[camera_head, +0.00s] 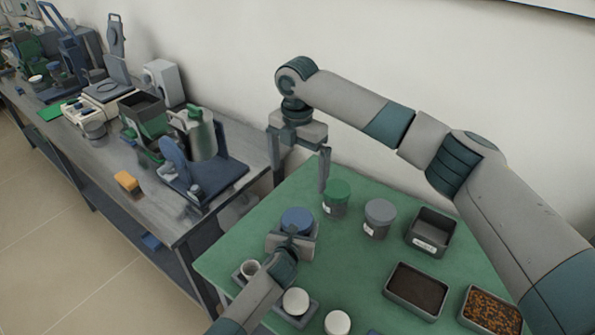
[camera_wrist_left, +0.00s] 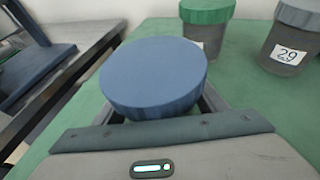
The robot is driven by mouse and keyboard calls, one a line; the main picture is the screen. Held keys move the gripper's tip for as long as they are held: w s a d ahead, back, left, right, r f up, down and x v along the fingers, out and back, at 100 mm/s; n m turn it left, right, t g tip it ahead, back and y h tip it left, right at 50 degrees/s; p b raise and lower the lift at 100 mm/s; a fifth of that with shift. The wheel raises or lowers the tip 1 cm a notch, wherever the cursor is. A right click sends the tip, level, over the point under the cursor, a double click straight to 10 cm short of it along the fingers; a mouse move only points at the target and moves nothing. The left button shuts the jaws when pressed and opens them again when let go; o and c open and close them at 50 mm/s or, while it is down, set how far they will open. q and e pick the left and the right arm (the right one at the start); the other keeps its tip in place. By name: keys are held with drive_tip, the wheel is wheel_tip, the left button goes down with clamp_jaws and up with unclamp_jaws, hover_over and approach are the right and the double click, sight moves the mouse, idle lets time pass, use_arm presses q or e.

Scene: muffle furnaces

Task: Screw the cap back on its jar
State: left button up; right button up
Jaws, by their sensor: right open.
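A round blue cap (camera_head: 297,220) sits at the near left part of the green table, over a jar whose body is mostly hidden. In the left wrist view the cap (camera_wrist_left: 153,78) fills the middle and hides the jar below it. My left gripper (camera_head: 291,238) is low at this jar, its fingers on either side under the cap; it appears shut on the jar, though the contact is hidden. My right gripper (camera_head: 299,178) is open and empty, its fingers pointing down, above and behind the blue cap and apart from it.
A green-capped jar (camera_head: 336,197) and a grey-capped jar (camera_head: 380,218) stand right of the blue cap. An empty grey bin (camera_head: 433,232) and filled trays (camera_head: 416,290) are farther right. White round items (camera_head: 337,323) are in front. A cluttered grey bench (camera_head: 130,160) lies left.

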use_arm(q)
drive_tip(key=shift+o, duration=0.9)
drive_tip(key=shift+s, duration=0.2)
drive_tip(key=b+v, duration=0.2)
drive_tip(key=v, duration=1.5)
drive_tip(key=shift+s+f, duration=0.1)
